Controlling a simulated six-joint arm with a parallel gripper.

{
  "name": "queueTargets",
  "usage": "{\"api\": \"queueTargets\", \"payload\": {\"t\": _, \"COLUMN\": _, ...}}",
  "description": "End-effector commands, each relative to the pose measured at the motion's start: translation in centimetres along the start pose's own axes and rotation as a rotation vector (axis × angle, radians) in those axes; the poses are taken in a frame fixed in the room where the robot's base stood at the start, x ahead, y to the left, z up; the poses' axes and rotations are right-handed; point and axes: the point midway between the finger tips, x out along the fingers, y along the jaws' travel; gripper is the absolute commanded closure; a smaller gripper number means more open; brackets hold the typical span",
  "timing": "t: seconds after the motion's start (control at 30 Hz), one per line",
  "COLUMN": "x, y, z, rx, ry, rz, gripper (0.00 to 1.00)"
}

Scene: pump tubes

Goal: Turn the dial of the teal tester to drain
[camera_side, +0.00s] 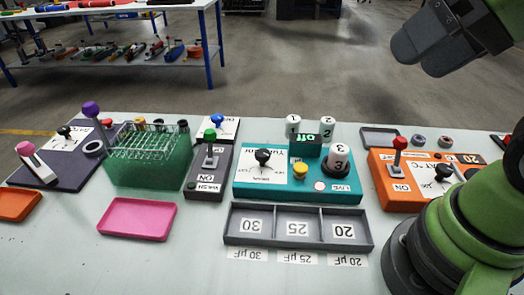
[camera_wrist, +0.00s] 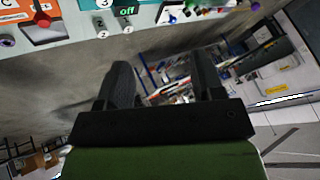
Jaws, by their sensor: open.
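The teal tester (camera_side: 247,190) stands in the middle of the table in the side view. Its black dial (camera_side: 263,157) sits on a white label at its left; the pointer direction is too small to tell. A small display (camera_side: 306,138) on it reads "off", and a yellow button (camera_side: 299,170) is beside the dial. White cylinders numbered 1, 2 and 3 stand on and behind it. Part of the tester and its display (camera_wrist: 126,12) show at the top of the wrist view. My gripper (camera_side: 415,55) is open and empty, high up at the upper right, far from the dial; it also shows in the wrist view (camera_wrist: 160,75).
A grey tray (camera_side: 298,243) with compartments marked 30, 25 and 20 lies in front of the tester. An orange device (camera_side: 395,190) with a red lever is at right. A grey switch box (camera_side: 208,175) and green tube rack (camera_side: 150,168) are at left, behind a pink tray (camera_side: 137,219).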

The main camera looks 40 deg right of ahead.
Motion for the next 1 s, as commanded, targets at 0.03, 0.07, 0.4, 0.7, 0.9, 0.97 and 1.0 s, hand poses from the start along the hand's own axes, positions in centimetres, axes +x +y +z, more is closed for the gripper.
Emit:
{"api": "queueTargets", "payload": {"t": 0.03, "x": 0.1, "y": -0.1, "z": -0.3, "rx": -0.017, "ry": -0.008, "rz": 0.003, "gripper": 0.39}}
{"api": "queueTargets", "payload": {"t": 0.07, "x": 0.2, "y": -0.2, "z": -0.5, "rx": -0.033, "ry": -0.017, "rz": 0.007, "gripper": 0.39}}
{"api": "queueTargets", "payload": {"t": 0.4, "x": 5.8, "y": -2.6, "z": -6.7, "rx": -0.525, "ry": -0.240, "rz": 0.056, "gripper": 0.39}}
{"api": "queueTargets", "payload": {"t": 0.7, "x": 16.1, "y": -3.9, "z": -9.5, "rx": -1.032, "ry": -0.489, "rz": 0.015, "gripper": 0.39}}
{"api": "queueTargets", "payload": {"t": 0.9, "x": 22.9, "y": -3.6, "z": -8.8, "rx": -1.315, "ry": -0.632, "rz": -0.051, "gripper": 0.39}}
{"api": "queueTargets", "payload": {"t": 0.97, "x": 24.3, "y": -3.5, "z": -8.4, "rx": -1.372, "ry": -0.662, "rz": -0.069, "gripper": 0.39}}
{"api": "queueTargets", "payload": {"t": 1.0, "x": 25.1, "y": -3.4, "z": -8.2, "rx": -1.403, "ry": -0.677, "rz": -0.079, "gripper": 0.39}}
